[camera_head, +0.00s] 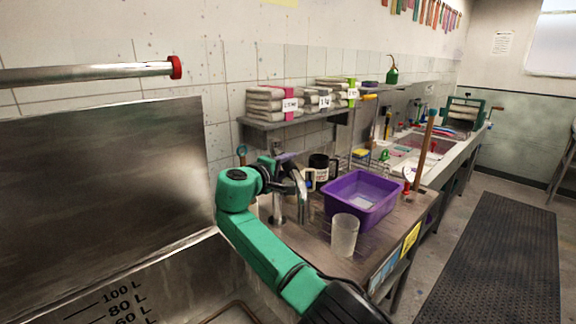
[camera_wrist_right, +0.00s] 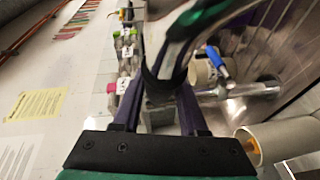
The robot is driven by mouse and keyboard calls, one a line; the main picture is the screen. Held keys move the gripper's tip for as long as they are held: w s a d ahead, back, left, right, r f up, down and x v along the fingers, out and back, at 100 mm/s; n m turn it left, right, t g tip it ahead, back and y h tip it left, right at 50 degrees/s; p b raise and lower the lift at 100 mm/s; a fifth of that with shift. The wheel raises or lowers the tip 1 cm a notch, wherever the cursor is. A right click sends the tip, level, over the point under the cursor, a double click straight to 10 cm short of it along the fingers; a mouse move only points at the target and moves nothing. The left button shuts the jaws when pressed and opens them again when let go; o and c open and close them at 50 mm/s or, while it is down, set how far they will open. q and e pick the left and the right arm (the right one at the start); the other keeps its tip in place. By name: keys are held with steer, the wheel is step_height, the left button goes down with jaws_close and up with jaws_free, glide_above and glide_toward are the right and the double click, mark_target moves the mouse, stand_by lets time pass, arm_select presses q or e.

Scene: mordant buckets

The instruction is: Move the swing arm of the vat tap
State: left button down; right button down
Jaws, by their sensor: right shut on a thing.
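The vat tap stands at the near left corner of the drainer top, its chrome post (camera_head: 278,208) upright. Its curved swing arm (camera_head: 298,184) reaches out from the top and bends down. My right gripper (camera_head: 282,170) is at the top of the tap, shut on the swing arm. My left gripper is not in view.
A steel vat (camera_head: 110,290) with litre marks is at the left, below a pipe with a red end (camera_head: 175,67). A purple basin (camera_head: 361,197), a translucent beaker (camera_head: 344,236) and a dark mug (camera_head: 321,166) stand close right of the tap. A shelf with folded cloths (camera_head: 268,103) is behind.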

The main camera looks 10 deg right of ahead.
steer(key=shift+a, duration=0.15)
stand_by(0.3)
steer(key=c, duration=0.6)
jaws_free()
steer(key=shift+o, duration=0.8)
steer(key=shift+w, duration=0.1)
steer(key=b+v, duration=0.4)
steer(key=v, duration=1)
steer(key=shift+a+b, duration=0.2)
steer(key=shift+b, duration=0.15)
